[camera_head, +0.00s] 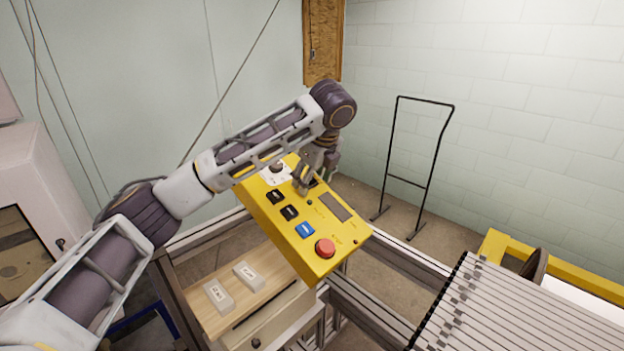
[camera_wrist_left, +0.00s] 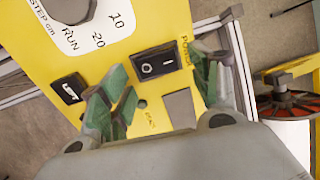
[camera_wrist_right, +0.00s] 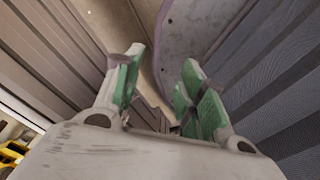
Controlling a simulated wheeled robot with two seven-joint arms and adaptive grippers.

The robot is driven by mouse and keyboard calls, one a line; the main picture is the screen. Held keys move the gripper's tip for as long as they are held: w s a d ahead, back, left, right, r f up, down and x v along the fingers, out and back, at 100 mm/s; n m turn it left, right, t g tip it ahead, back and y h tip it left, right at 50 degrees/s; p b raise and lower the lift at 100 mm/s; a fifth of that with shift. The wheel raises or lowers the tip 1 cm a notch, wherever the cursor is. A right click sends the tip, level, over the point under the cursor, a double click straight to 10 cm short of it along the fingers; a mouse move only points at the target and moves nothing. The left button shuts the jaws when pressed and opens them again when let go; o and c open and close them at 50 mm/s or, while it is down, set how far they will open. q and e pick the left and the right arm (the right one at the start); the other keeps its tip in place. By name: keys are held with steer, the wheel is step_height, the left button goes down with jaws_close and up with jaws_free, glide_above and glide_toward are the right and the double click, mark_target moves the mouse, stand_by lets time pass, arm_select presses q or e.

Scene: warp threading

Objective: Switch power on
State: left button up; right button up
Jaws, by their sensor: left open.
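The yellow control panel (camera_head: 275,215) is tilted in the middle of the head view. Its black rocker switch (camera_wrist_left: 157,64), marked O and I beside the word POWER, shows in the left wrist view. I cannot tell which side is pressed. My left gripper (camera_head: 304,180) is over the panel's upper part and mostly hides this switch in the head view. In the left wrist view its green-padded fingers (camera_wrist_left: 162,82) are apart, on either side of the switch, with nothing between them. I cannot tell whether they touch the panel. My right gripper (camera_wrist_right: 157,78) is open and empty in its wrist view.
The panel also bears a red stop button (camera_head: 325,248), a blue button (camera_head: 305,230), black buttons (camera_head: 289,213) and a small display (camera_head: 335,207). A wooden-topped cabinet (camera_head: 205,312) stands below. Slats (camera_head: 520,310) lie at lower right. Grey surfaces flank my right gripper.

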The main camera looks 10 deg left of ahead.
arm_select(q)
steer(key=shift+f, duration=0.2)
steer(key=c, duration=1)
steer(key=shift+w+d+g+y, duration=0.15)
steer(key=shift+g+y, duration=0.25)
steer(key=shift+g, duration=0.2)
steer(key=o, duration=1)
steer(key=shift+r, duration=0.15)
